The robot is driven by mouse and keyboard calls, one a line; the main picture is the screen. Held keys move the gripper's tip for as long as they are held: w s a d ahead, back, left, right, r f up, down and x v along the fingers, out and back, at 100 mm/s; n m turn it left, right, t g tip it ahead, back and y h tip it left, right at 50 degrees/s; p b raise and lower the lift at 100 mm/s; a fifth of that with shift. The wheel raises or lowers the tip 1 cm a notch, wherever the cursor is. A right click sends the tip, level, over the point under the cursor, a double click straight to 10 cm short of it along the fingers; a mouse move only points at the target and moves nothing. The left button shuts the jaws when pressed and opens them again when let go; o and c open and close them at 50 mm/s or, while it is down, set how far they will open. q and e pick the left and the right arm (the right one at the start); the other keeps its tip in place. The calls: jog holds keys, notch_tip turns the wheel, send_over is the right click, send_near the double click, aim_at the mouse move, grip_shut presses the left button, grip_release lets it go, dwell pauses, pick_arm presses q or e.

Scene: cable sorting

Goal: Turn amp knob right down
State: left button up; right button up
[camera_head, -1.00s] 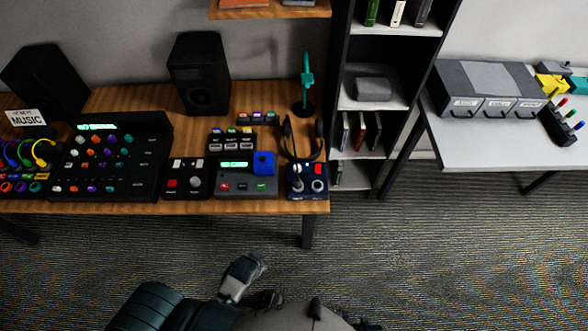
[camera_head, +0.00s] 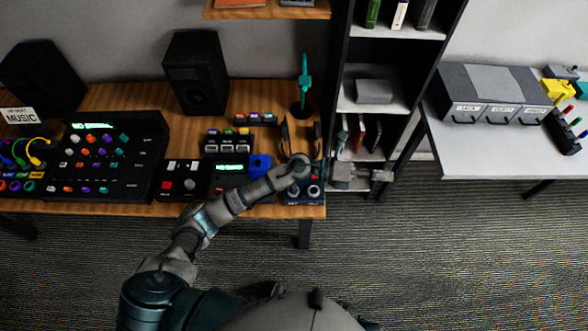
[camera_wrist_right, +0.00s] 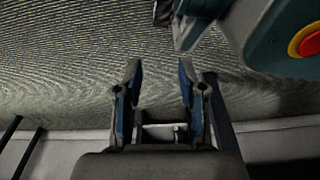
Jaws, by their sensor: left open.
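The amp (camera_head: 304,200) is a small dark blue box at the right front corner of the wooden desk. Two pale round knobs show on it in the head view, a left knob (camera_head: 293,190) and a right knob (camera_head: 314,191). My left forearm and wrist cross over its back part and hide most of its red switch. My left gripper (camera_head: 386,176) is open and empty, past the desk's right edge, in front of the shelf and right of the amp. My right gripper (camera_wrist_right: 159,75) is open and empty in the right wrist view, with carpet beyond its fingers.
Headphones on a stand (camera_head: 287,135) are close behind my left wrist. A mixer (camera_head: 105,155), a speaker (camera_head: 196,72) and a teal stand (camera_head: 304,85) are on the desk. The bookshelf (camera_head: 375,105) is beside the left gripper. A white table (camera_head: 480,150) stands at right.

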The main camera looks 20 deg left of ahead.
pick_arm(q)
jog(key=w+a+f+m+g+y, duration=0.1)
jog(key=w+a+f+m+y, duration=0.2)
jog(key=a+f+y, duration=0.25)
jog(key=w+a+f+m+g+y, duration=0.1)
jog(key=w+a+f+m+y, duration=0.2)
jog(key=a+f+m+y, duration=0.25)
jog(key=w+a+r+n+y, duration=0.15)
jog(key=a+y, duration=0.25)
jog(key=a, duration=0.4)
jog(key=w+a+r+n+y, duration=0.15)
jog(key=a+y, duration=0.25)
jog(key=a, duration=0.4)
jog(key=f, duration=0.3)
jog(key=d+f, duration=0.1)
jog(key=f, duration=0.6)
jog(key=shift+w+d+f, duration=0.2)
jog(key=shift+w, duration=0.15)
jog(key=f, duration=0.5)
jog(key=shift+a+f+b, duration=0.25)
jog(key=shift+f+b, duration=0.05)
jog(key=shift+f, duration=0.6)
pick_arm(e)
jog(key=shift+w+r, duration=0.65)
jog(key=shift+w, duration=0.15)
pick_arm(q)
jog(key=shift+d, duration=0.1)
grip_shut()
